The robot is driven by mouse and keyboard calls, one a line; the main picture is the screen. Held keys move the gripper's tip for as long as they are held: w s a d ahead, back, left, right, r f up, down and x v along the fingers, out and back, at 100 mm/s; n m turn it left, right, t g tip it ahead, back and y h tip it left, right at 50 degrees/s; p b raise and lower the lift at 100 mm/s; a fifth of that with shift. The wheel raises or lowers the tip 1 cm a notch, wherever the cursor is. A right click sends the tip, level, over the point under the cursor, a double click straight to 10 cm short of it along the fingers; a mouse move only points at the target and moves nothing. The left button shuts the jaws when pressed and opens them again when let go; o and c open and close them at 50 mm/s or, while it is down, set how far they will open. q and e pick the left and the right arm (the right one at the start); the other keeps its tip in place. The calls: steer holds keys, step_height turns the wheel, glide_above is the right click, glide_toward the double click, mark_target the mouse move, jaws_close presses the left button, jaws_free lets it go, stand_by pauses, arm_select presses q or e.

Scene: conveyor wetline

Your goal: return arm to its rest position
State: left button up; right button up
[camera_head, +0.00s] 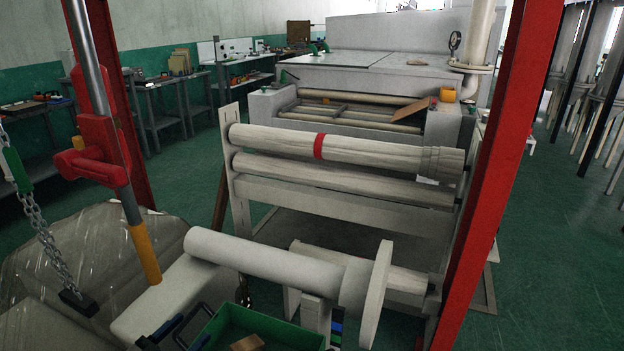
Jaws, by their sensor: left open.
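My left gripper (181,328) shows at the bottom edge, left of centre, as dark fingers with blue edges. It is open, with nothing seen between the fingers. It is low in the view, in front of a pale block-like surface (165,298) and just left of a green bin (285,333). The rest of the left arm is cut off by the bottom edge. My right gripper does not show.
A brown block (247,343) lies in the green bin. A pale roller with a round flange (372,295) stands close behind. Red posts (500,180), a hanging chain (40,230) and a roller frame (345,205) stand around. Green floor (185,190) is open at left.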

arm_select(q)
steer(key=s+a+n+y, duration=0.7)
steer(key=a+n+y, duration=0.25)
steer(key=y, duration=0.45)
steer(key=s+d+f+m+g+h, duration=0.2)
steer(key=s+d+f+g, duration=0.35)
steer(key=s, duration=0.35)
steer(key=s+d+f+m+g+h, duration=0.25)
steer(key=s+d+f+g, duration=0.35)
steer(key=s, duration=0.3)
steer(key=w+a+f+n+g+p, duration=0.1)
steer(key=a+f, duration=0.1)
steer(key=f, duration=1)
steer(key=a+f+g, duration=0.1)
steer(key=a+f, duration=0.1)
steer(key=f, duration=1.1)
steer(key=s+f, duration=0.5)
steer(key=f, duration=0.3)
steer(key=s+a+f+g, duration=0.1)
steer(key=s+f, duration=0.5)
steer(key=f, duration=0.3)
steer(key=shift+s+f+p, duration=0.15)
steer(key=shift+s+p, duration=0.15)
steer(key=shift+p, duration=0.1)
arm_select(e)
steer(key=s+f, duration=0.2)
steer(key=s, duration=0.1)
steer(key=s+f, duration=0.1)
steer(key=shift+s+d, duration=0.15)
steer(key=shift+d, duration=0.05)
